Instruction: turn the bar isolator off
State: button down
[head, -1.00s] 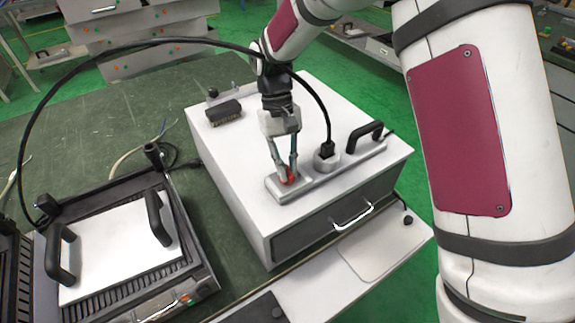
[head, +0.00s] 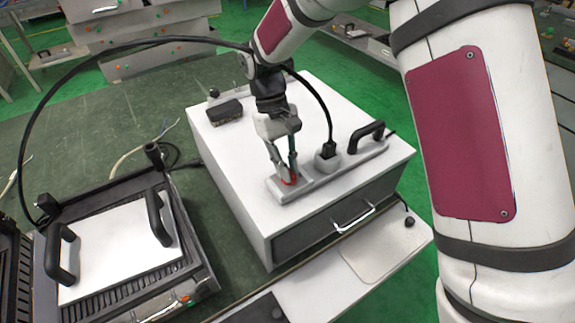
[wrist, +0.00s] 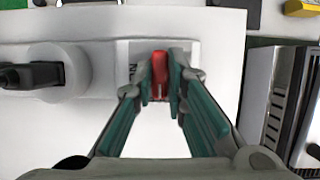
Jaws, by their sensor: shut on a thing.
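The bar isolator is a pale grey bar (head: 318,180) on top of the white cabinet, with a black plug (head: 328,150) in its socket and a black handle at its far end. Its red switch (wrist: 159,72) sits at the near left end of the bar. My gripper (head: 286,178) points down at that end, and its fingertips are closed on the red switch, one on each side in the wrist view. Red shows between the tips in the head view. The fingers hide part of the switch, so its on or off position cannot be told.
The white cabinet (head: 225,160) has a drawer with a metal handle (head: 353,217). A black cable arcs from the plug to the grill-like heater (head: 120,250) at left, passing behind my wrist. A dark brush-like block (head: 225,112) lies on the cabinet top.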

jog(key=c, duration=1.6)
grip_release()
jog(key=v, duration=1.2)
jog(key=shift+r, duration=0.1)
